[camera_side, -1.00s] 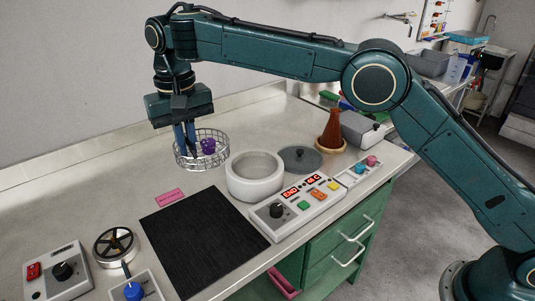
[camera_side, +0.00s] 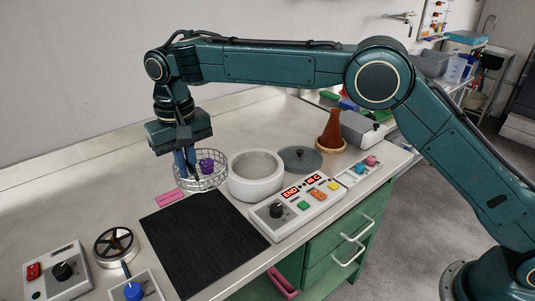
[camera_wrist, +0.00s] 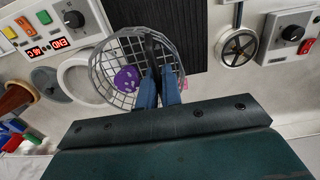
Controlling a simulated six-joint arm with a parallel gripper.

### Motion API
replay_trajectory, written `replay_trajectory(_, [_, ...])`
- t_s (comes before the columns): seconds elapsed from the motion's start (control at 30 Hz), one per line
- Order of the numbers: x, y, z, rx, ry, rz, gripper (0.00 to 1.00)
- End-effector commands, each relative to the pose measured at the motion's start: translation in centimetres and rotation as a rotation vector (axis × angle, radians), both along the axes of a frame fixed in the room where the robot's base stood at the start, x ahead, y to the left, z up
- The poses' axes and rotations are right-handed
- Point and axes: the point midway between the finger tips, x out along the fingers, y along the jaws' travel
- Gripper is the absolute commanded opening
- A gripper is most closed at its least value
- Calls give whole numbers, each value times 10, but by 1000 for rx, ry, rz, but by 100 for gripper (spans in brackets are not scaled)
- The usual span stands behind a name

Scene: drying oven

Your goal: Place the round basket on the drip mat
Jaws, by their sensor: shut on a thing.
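The round wire basket (camera_side: 218,180) hangs from my gripper (camera_side: 189,176), behind the back edge of the black drip mat (camera_side: 205,245) in the side view. A purple object (camera_side: 206,166) sits inside the basket. My gripper's blue fingers are shut on the basket's rim. In the wrist view my gripper (camera_wrist: 157,70) reaches over the basket (camera_wrist: 108,38), with the purple object (camera_wrist: 126,79) in it. The drip mat (camera_wrist: 179,20) lies partly beyond the basket there. I cannot tell the exact height of the basket above the bench.
A white round pot (camera_side: 256,188) stands right beside the basket. A grey lid (camera_side: 300,160), a control box (camera_side: 290,215) and a brown flask (camera_side: 332,128) are further right. A pink label (camera_side: 169,197) lies by the mat; a valve wheel (camera_side: 115,246) stands left. The mat is bare.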

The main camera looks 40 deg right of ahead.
Motion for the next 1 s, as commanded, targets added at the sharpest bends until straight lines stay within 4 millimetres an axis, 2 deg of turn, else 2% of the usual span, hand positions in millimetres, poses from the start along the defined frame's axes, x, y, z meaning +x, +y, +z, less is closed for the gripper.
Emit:
replay_trajectory(0.1, [-1, 0, -25, -2, 4, -1, 0])
replay_trajectory(0.5, [-1, 0, -97, -2, 4, -1, 0])
replay_trajectory(0.7, [0, 0, -112, 0, 1, 0, 0])
replay_trajectory(1.0, [-1, 0, -119, -1, 3, 0, 0])
